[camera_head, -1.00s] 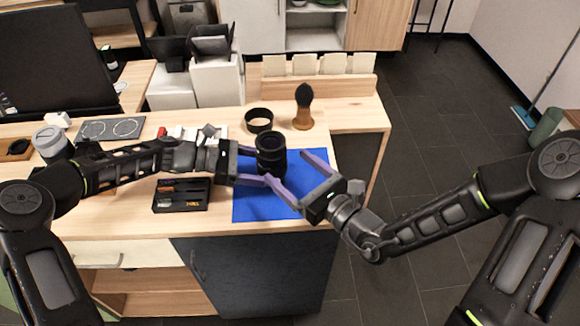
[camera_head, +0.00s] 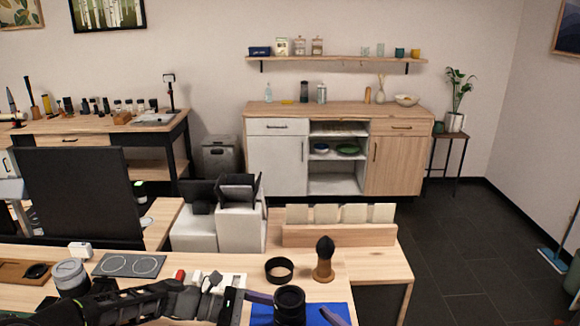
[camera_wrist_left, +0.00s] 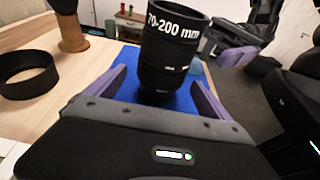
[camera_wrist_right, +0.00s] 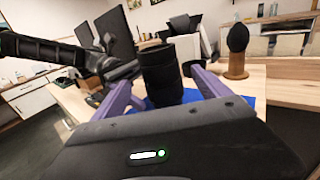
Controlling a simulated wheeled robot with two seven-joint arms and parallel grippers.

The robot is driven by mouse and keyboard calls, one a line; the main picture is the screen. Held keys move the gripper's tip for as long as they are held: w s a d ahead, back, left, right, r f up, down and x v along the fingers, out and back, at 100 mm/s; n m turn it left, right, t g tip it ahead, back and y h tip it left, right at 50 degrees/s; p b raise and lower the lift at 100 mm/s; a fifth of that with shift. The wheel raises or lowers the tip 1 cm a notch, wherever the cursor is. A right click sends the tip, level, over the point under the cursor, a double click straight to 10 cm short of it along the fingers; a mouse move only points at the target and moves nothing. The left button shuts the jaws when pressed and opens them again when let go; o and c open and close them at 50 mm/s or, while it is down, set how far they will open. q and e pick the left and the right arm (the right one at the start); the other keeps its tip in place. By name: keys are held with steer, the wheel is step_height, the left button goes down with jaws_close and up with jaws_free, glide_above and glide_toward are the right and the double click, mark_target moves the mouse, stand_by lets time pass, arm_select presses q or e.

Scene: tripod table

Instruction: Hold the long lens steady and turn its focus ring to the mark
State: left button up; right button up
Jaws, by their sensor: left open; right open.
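The long lens (camera_head: 289,304) is black and stands upright on the blue mat (camera_head: 262,312). In the left wrist view the lens (camera_wrist_left: 168,50) shows white "70-200 mm" lettering, and I cannot make out a focus mark. My left gripper (camera_wrist_left: 158,85) is open, with its purple fingers on either side of the lens. In the right wrist view the lens (camera_wrist_right: 160,75) stands between the open purple fingers of my right gripper (camera_wrist_right: 158,85). I cannot tell whether any finger touches the lens. The head view cuts off the lens base and most of both grippers.
A black ring-shaped hood (camera_head: 279,270) and a brush with a wooden handle (camera_head: 323,260) stand behind the lens. White boxes (camera_head: 240,228) stand farther back. A lidded cup (camera_head: 70,278) and a plate with two circles (camera_head: 129,265) are at the left.

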arm_select(q)
steer(key=v, duration=0.9)
steer(key=shift+a, duration=0.15)
steer(key=shift+s, duration=0.1)
